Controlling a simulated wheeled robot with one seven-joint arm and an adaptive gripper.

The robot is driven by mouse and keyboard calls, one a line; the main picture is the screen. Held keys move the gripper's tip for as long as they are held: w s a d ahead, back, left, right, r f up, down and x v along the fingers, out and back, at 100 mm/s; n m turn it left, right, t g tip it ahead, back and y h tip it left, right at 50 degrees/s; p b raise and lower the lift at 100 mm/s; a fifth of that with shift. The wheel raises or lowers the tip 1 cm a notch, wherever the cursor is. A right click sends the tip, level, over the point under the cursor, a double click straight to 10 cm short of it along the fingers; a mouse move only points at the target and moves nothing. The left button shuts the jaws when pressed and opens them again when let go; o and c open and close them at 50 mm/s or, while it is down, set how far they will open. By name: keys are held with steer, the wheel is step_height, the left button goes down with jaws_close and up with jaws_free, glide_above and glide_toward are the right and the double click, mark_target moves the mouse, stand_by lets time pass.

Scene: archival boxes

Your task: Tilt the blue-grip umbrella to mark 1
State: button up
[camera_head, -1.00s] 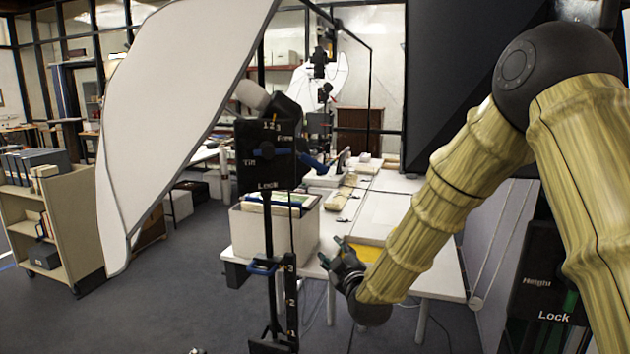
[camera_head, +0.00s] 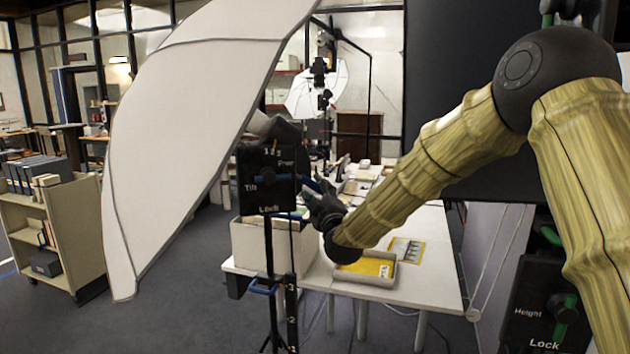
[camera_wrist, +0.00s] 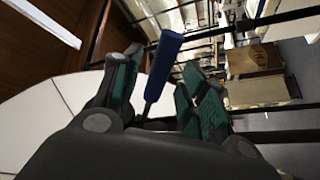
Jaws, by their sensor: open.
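The large white umbrella (camera_head: 190,130) leans across the left of the head view on a dark stand. Its black tilt panel (camera_head: 252,200) reads "Tilt", "Free" and "Lock", with small numerals along the top. The blue grip (camera_head: 311,184) sticks out to the right of the panel. My gripper (camera_head: 318,200) is at this grip, partly overlapping it. In the wrist view the blue grip (camera_wrist: 163,62) stands between the spread green-padded fingers of my gripper (camera_wrist: 162,80). The fingers are open, with gaps beside the grip. Where the tilt pointer sits is too small to tell.
A white table (camera_head: 425,290) with a yellow-lined tray (camera_head: 366,281) and a pale box (camera_head: 300,250) stands behind the stand. A lower blue clamp (camera_head: 262,288) is on the pole. A green-handled "Height" panel (camera_head: 535,312) is at right. A book cart (camera_head: 70,255) stands left.

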mark_target(315, 188)
steer(key=shift+p+x, duration=0.5)
steer(key=shift+x, duration=1.05)
jaws_close()
